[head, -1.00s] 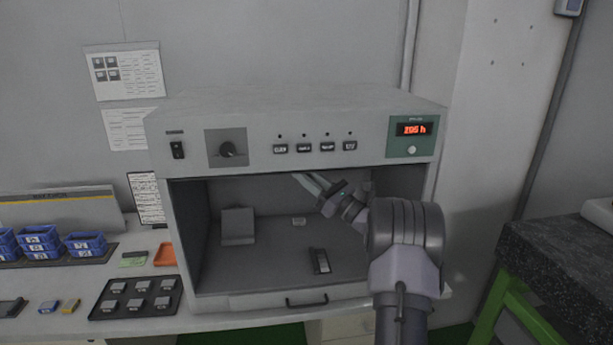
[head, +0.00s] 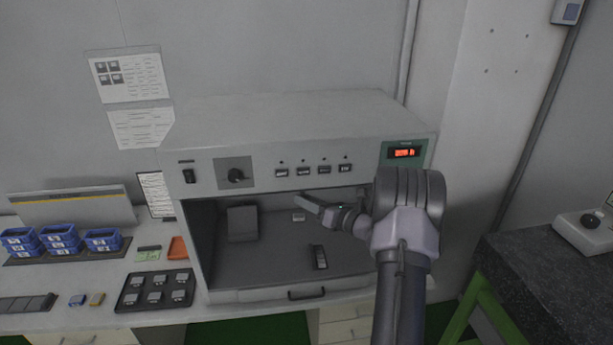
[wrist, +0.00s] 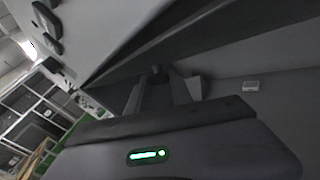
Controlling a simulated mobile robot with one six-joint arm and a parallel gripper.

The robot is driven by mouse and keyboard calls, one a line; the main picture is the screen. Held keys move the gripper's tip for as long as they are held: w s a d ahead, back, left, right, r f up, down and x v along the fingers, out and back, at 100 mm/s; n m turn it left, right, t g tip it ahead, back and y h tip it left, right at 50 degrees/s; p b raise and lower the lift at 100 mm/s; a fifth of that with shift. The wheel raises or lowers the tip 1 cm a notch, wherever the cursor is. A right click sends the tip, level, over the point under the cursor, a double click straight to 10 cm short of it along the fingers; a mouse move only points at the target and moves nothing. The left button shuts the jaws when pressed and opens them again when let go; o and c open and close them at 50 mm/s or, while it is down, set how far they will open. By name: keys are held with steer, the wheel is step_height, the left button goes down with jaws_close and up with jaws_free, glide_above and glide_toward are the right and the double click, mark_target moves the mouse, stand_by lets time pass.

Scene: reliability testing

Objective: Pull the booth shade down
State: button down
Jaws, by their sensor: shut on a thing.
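The grey booth (head: 300,130) stands on the bench with its front opening facing me. Its shade cannot be made out clearly; a dark strip (wrist: 190,42) runs along the top of the opening in the wrist view. My gripper (head: 306,200) is at the upper part of the opening, just below the front panel. In the wrist view my gripper (wrist: 160,80) is shut on a small dark pull (wrist: 157,69) near that strip. The fingers hide most of the pull.
Inside the booth are a grey block (head: 242,223), a small dark item (head: 319,258) and a small pale piece (head: 298,216). Blue bins (head: 60,238) and a black tray (head: 155,291) lie left. A dark slab (head: 540,265) stands right.

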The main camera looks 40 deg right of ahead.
steer(key=s+m+g+p, duration=0.1)
steer(key=g+p, duration=0.1)
steer(key=p, duration=0.2)
steer(key=s+a+m+g+p, duration=0.1)
steer(key=g+p, duration=0.1)
steer(key=p, duration=0.3)
steer(key=s+a+m+g+y+p, duration=0.1)
steer(key=g+p, duration=0.1)
steer(key=p, duration=0.3)
steer(key=shift+s+r+m, duration=0.1)
steer(key=shift+s+m, duration=0.1)
steer(key=shift+m, duration=0.2)
steer(key=shift+s+a, duration=0.1)
steer(key=c, duration=1.2)
jaws_free()
steer(key=shift+o, duration=0.2)
